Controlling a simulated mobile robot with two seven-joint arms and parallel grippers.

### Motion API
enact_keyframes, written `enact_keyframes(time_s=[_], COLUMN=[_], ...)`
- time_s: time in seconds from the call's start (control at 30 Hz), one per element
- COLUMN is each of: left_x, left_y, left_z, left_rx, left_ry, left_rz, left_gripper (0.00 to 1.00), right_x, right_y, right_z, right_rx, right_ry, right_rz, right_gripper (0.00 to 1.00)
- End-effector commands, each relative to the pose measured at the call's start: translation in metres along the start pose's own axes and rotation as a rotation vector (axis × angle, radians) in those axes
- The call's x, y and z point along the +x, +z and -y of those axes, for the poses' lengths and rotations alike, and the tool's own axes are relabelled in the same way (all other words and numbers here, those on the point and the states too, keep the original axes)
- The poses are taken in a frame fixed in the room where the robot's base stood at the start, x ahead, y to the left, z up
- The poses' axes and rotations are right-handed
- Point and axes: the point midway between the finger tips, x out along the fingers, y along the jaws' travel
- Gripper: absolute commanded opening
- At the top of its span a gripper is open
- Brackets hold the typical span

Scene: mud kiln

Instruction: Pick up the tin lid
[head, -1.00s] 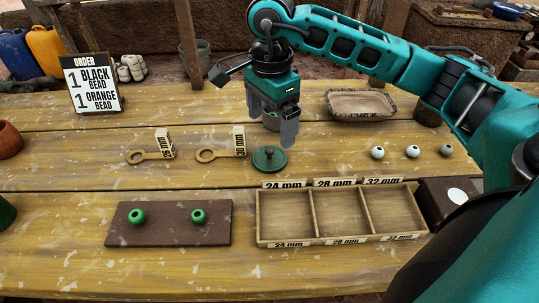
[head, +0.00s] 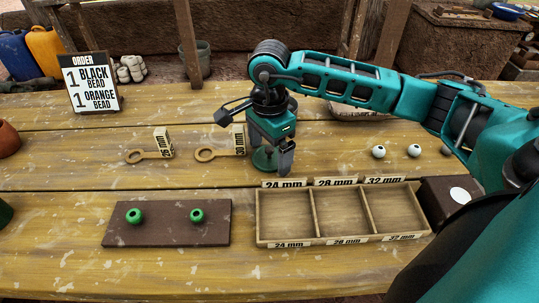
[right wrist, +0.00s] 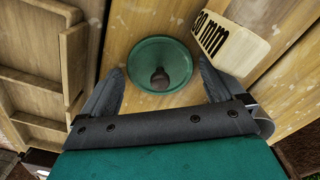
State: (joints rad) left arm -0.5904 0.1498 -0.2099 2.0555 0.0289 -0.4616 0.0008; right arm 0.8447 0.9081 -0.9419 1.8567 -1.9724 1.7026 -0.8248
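The tin lid (head: 262,159) is a round green disc lying on the table, just behind the sorting tray. In the right wrist view the lid (right wrist: 160,52) shows as a green dish shape with a dark knob (right wrist: 159,77) at its middle. My right gripper (head: 268,170) is over the lid, pointing down, with its fingers apart. In the right wrist view the gripper (right wrist: 160,88) is open and empty, with the knob lying between the lines of its two fingers. Contact with the lid cannot be told. My left gripper is not in view.
A wooden tray (head: 314,217) with three compartments stands close in front of the lid. A 30 mm ring gauge (head: 205,155) lies just left of it. White beads (head: 414,151) lie to the right. A brown board (head: 165,231) with two green beads is at front left.

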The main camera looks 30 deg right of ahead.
Motion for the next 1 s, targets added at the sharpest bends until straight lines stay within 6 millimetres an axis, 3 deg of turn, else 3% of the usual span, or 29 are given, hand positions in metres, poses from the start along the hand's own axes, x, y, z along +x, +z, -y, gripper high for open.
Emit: enact_keyframes(time_s=[0.43,0.77,1.0], left_x=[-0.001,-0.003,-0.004], left_y=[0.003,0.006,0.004], left_z=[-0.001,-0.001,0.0], left_rx=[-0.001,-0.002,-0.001], left_ry=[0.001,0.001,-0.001], left_rz=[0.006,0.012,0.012], left_gripper=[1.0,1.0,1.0], right_x=[-0.001,-0.005,-0.033], right_y=[0.0,0.0,0.0], right_z=[0.0,0.0,0.001], right_rx=[0.0,0.0,0.0], right_ry=[0.0,-0.001,-0.005], right_rz=[0.0,0.001,0.001], right_gripper=[0.53,0.53,0.53])
